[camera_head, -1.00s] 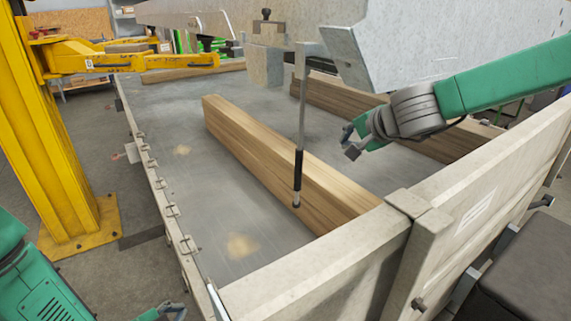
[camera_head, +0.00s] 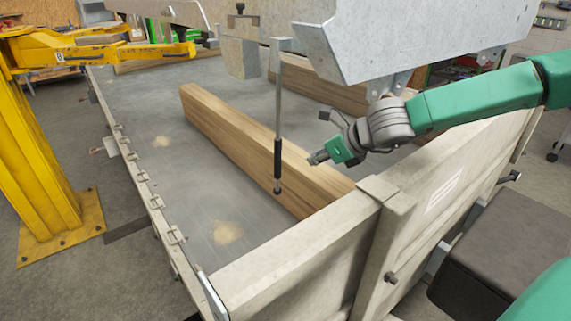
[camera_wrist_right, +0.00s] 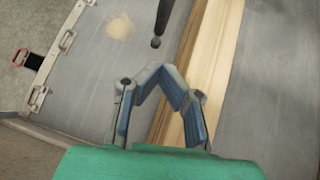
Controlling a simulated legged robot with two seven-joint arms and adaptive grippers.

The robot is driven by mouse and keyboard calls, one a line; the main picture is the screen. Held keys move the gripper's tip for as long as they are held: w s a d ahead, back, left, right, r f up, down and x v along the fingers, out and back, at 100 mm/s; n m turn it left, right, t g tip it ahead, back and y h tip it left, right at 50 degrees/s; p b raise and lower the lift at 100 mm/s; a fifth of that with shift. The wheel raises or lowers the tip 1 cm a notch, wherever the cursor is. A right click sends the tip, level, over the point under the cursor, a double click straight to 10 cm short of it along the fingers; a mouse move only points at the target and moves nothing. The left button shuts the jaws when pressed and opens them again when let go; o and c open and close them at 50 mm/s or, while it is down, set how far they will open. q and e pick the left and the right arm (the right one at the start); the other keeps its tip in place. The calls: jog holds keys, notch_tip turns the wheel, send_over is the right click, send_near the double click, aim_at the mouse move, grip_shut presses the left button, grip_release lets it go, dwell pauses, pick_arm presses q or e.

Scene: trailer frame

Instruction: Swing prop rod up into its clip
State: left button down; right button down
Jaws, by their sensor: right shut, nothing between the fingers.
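The prop rod (camera_head: 279,105) is a thin grey rod with a black grip sleeve and a small dark ball end. It hangs almost upright from the grey steel frame above the trailer bed. Its lower end also shows in the right wrist view (camera_wrist_right: 163,15), beyond the fingertips. My right gripper (camera_head: 315,158) is just right of the rod's black sleeve, apart from it. In the right wrist view its fingers (camera_wrist_right: 163,71) come together at the tips with nothing between them. I cannot make out the clip for certain. My left gripper is out of view.
Wooden beams (camera_head: 235,135) lie on the trailer bed (camera_head: 185,190). A steel beam (camera_head: 420,40) hangs above the right arm. The trailer's side boards (camera_head: 300,255) stand in front. A yellow lift post (camera_head: 35,150) stands left. The bed left of the rod is largely clear.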

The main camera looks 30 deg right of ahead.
aim_at(280, 163)
jog(key=w+f, duration=0.1)
jog(key=w, duration=0.1)
jog(key=w+a+f+b, duration=0.1)
jog(key=w, duration=0.2)
jog(key=w+a+f, duration=0.1)
jog(key=w+f, duration=0.1)
jog(key=w, duration=0.1)
jog(key=shift+w+a+b, duration=0.2)
jog(key=shift+a+b, duration=0.05)
jog(key=shift+b, duration=0.05)
